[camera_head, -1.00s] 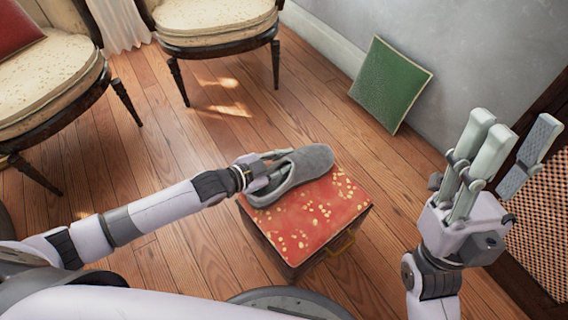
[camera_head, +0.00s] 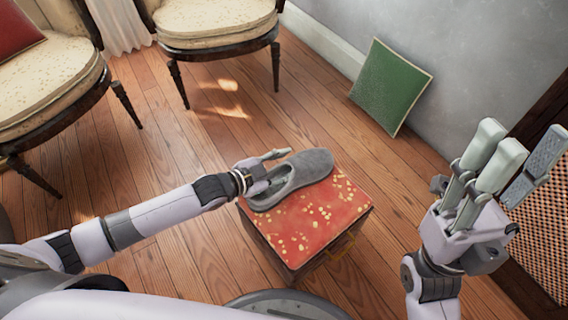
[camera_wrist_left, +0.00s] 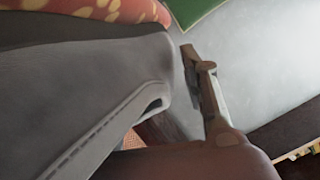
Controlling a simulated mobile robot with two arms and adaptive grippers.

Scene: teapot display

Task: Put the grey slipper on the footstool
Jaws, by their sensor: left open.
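The grey slipper (camera_head: 305,170) lies on the red, gold-spotted top of the footstool (camera_head: 318,218), along its far left part. My left gripper (camera_head: 268,168) is open at the slipper's left, open end, with one finger apart above it; the other is partly hidden by the slipper. In the left wrist view the slipper (camera_wrist_left: 75,95) fills the left side, close to the camera, and a finger shows to its right. My right gripper (camera_head: 505,160) is raised at the right with its fingers spread and empty, away from the footstool.
Two cushioned chairs (camera_head: 215,25) (camera_head: 45,85) stand at the back left. A dark piece with a woven panel (camera_head: 545,235) is at the right edge. Wooden floor around the footstool is clear.

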